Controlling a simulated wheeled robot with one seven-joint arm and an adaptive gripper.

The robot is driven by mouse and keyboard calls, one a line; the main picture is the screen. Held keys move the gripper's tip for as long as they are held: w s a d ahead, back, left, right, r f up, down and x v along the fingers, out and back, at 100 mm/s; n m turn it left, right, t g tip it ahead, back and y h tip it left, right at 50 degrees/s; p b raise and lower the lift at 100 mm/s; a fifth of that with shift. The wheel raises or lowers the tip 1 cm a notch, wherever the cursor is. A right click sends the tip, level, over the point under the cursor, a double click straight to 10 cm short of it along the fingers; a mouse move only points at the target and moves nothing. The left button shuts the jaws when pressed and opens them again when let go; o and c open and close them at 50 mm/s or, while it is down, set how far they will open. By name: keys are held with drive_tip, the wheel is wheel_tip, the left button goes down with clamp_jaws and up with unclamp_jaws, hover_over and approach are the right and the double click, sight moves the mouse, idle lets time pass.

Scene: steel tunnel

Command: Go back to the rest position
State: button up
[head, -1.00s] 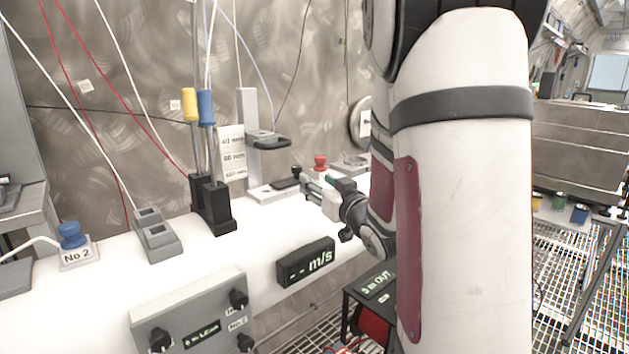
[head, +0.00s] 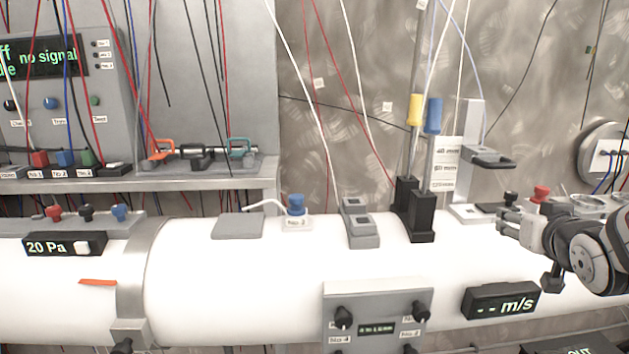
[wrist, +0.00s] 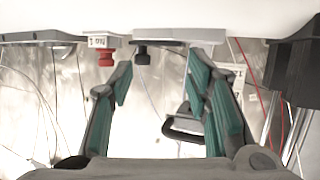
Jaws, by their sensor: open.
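My gripper (head: 511,222) is at the right of the head view, above the white tunnel pipe (head: 240,290), beside the red knob. In the wrist view my gripper (wrist: 160,82) shows two teal-padded fingers spread apart with nothing held between them. A black knob (wrist: 142,55) shows in the gap beyond the fingers, apart from them. A red knob (wrist: 106,58) shows just left of the left fingertip.
A grey stand with a black clamp (head: 487,158) and black posts with yellow and blue tops (head: 415,215) stand left of my gripper. An m/s display (head: 500,300) and a knob box (head: 376,320) are on the pipe's front. A shelf of instruments (head: 200,185) is at left.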

drive_tip(key=s+a+f+n+g+y, duration=0.1)
drive_tip(key=s+a+g, duration=0.3)
drive_tip(key=s+a, duration=0.6)
drive_tip(key=s+a+f+n+g+y, duration=0.1)
drive_tip(key=s+a+g, duration=0.4)
drive_tip(key=s+a, duration=0.5)
drive_tip(key=s+n+y, duration=0.1)
drive_tip(key=s+y, duration=0.1)
drive_tip(key=s, duration=0.3)
drive_tip(key=shift+s+a+f+p, duration=0.15)
drive_tip(key=shift+s+a+p, duration=0.15)
drive_tip(key=shift+p, duration=0.1)
